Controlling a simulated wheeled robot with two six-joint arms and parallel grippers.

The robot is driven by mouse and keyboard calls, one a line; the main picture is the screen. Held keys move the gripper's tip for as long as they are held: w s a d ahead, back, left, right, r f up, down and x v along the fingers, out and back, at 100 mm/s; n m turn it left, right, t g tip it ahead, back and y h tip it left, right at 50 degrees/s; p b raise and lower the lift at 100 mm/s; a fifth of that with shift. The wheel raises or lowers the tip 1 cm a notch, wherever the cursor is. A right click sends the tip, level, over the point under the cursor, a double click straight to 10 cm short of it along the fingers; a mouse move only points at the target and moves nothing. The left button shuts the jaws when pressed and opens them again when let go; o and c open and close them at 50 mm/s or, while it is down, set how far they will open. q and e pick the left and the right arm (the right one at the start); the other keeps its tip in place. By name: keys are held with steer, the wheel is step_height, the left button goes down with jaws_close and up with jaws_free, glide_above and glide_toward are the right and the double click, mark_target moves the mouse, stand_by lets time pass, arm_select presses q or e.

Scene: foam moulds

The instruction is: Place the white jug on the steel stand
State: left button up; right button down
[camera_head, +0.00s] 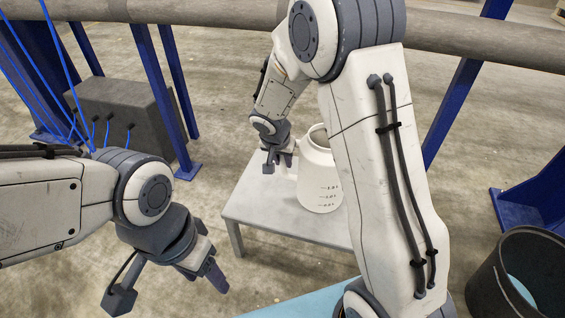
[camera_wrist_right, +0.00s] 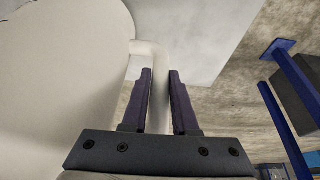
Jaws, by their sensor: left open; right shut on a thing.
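The white jug (camera_head: 318,183) is upright over the top of the steel stand (camera_head: 250,205), with its open mouth upward and volume marks on its side. I cannot tell whether its base touches the top. My right gripper (camera_head: 283,163) is shut on the jug's handle. In the right wrist view the handle (camera_wrist_right: 160,62) runs between the fingers (camera_wrist_right: 160,100), and the jug's body (camera_wrist_right: 60,70) fills the left. My right arm hides part of the jug and the stand's right side. My left gripper (camera_head: 215,273) is open and empty, left of the stand.
A dark bin (camera_head: 485,290) stands at the lower right. A grey block (camera_head: 125,110) with blue cables is at the left among blue posts (camera_head: 160,80). A light blue surface (camera_head: 310,302) lies at the bottom. The floor behind the stand is clear.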

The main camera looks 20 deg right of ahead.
steer(key=shift+f, duration=0.1)
steer(key=c, duration=0.7)
jaws_free()
